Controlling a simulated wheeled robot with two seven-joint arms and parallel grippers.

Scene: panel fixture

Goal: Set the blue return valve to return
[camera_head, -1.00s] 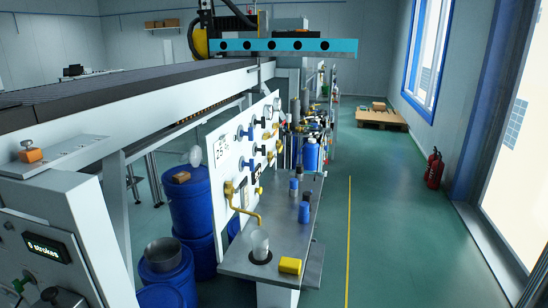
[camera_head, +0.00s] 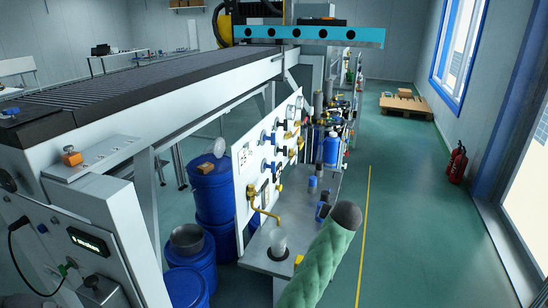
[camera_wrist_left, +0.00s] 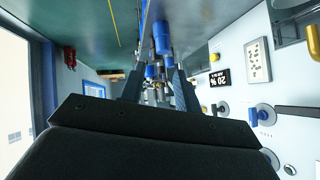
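The white panel (camera_head: 243,178) stands along the bench's left side in the head view. It carries blue-handled valves, among them an upper one (camera_head: 265,137) and a lower one (camera_head: 267,166), with brass and yellow fittings beside them. I cannot tell which is the return valve or read its setting. My right gripper is not in view.
A green quilted sleeve, seemingly my arm, covers the bench's front right. Blue drums (camera_head: 213,190) stand left of the panel.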

